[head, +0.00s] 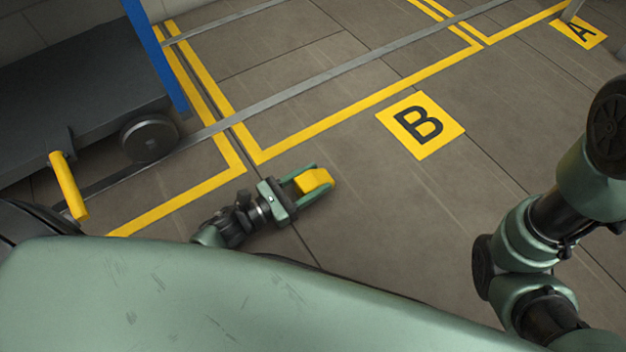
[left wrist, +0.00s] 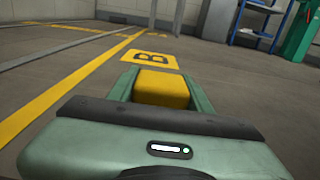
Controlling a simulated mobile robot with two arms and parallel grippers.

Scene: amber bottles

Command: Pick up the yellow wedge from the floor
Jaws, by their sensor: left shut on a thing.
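The yellow wedge (head: 314,180) sits between the two green fingers of my left gripper (head: 311,182), near the middle of the head view. The gripper is shut on it. The left wrist view also shows the wedge (left wrist: 161,89) between the fingers of the left gripper (left wrist: 161,88), with its far side hidden. I cannot tell from these frames whether the wedge touches the floor (head: 400,220). My right arm shows at the right edge of the head view, but its gripper is out of view.
A yellow floor plate marked B (head: 421,125) lies beyond the gripper, and a plate marked A (head: 578,31) lies farther right. A dark wheeled cart (head: 75,95) with a blue post (head: 155,55) stands at the left. The floor right of the gripper is clear.

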